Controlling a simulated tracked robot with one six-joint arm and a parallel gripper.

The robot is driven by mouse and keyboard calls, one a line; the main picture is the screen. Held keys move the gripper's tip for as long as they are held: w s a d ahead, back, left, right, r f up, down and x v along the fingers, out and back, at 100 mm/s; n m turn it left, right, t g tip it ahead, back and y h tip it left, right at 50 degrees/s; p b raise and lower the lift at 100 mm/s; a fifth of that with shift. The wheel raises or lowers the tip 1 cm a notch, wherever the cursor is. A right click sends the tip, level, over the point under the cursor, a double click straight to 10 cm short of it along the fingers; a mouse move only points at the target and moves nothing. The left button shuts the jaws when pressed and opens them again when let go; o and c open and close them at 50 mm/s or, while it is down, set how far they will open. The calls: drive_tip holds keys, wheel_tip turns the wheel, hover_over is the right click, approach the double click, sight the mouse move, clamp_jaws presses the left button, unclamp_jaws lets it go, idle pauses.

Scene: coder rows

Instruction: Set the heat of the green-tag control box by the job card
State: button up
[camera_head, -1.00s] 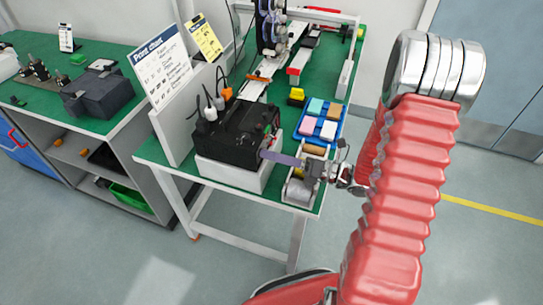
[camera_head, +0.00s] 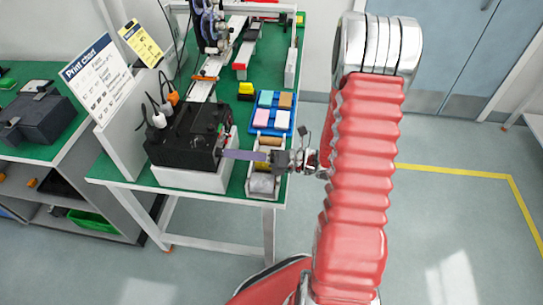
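A black control box (camera_head: 183,140) stands on a white base (camera_head: 190,178) at the near end of the green-topped bench. White and orange plugs with cables rise at its back left. Small controls show on its right face, too small to read; I cannot make out a green tag. My gripper (camera_head: 272,159) is just right of the box. A flat purple-grey bar (camera_head: 244,155) reaches from it to the box's right face; I cannot tell whether it touches. The finger gap is unclear. A yellow card (camera_head: 142,43) stands behind a white "Print chart" board (camera_head: 97,77); the card's text is not legible.
A blue tray (camera_head: 271,120) with coloured blocks and a holder with rolls (camera_head: 262,184) sit right of the box. Another bench (camera_head: 38,151) stands at the left. The floor (camera_head: 460,225) at right is open.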

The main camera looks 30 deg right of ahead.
drive_tip(key=v, duration=1.2)
drive_tip(key=shift+w, duration=0.1)
drive_tip(key=shift+f, duration=0.1)
drive_tip(key=n, duration=0.4)
drive_tip(key=shift+n, duration=0.4)
drive_tip(key=n, duration=0.5)
drive_tip(key=shift+a, duration=0.1)
drive_tip(key=x, duration=1.3)
drive_tip(key=shift+w+a, duration=0.15)
drive_tip(key=shift+a, duration=0.2)
drive_tip(key=shift+c, duration=0.6)
